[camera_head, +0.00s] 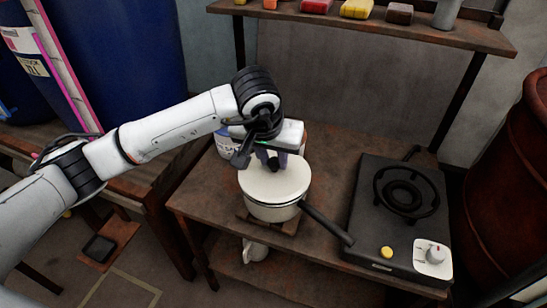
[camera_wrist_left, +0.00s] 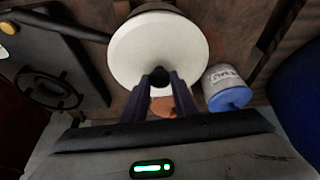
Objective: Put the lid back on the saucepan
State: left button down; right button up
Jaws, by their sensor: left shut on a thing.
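The cream saucepan (camera_head: 270,211) stands on a small wooden trivet on the bench, its dark handle (camera_head: 325,222) pointing to the lower right. The pale round lid (camera_head: 288,187) lies level over its mouth; whether it is fully seated I cannot tell. In the left wrist view the lid (camera_wrist_left: 150,45) hides most of the saucepan. My left gripper (camera_head: 273,162) points down over the lid's middle, shut on its dark knob; its fingertips also show in the left wrist view (camera_wrist_left: 161,78). My right gripper is not in view.
A black hot plate (camera_head: 362,220) with a ring burner stands to the right of the saucepan. A white tub with a blue lid (camera_wrist_left: 228,97) stands close beside the saucepan. A shelf (camera_head: 400,30) with small coloured blocks runs above the bench. A white mug (camera_head: 254,250) is below.

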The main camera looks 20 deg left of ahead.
pick_arm(q)
jog(key=shift+f+b, duration=0.15)
jog(key=shift+b, duration=0.5)
dwell(0.8)
dwell(0.4)
jog(key=c, duration=0.9)
grip_release()
jog(key=shift+r+p, duration=1.8)
jog(key=shift+r, duration=1.7)
grip_shut()
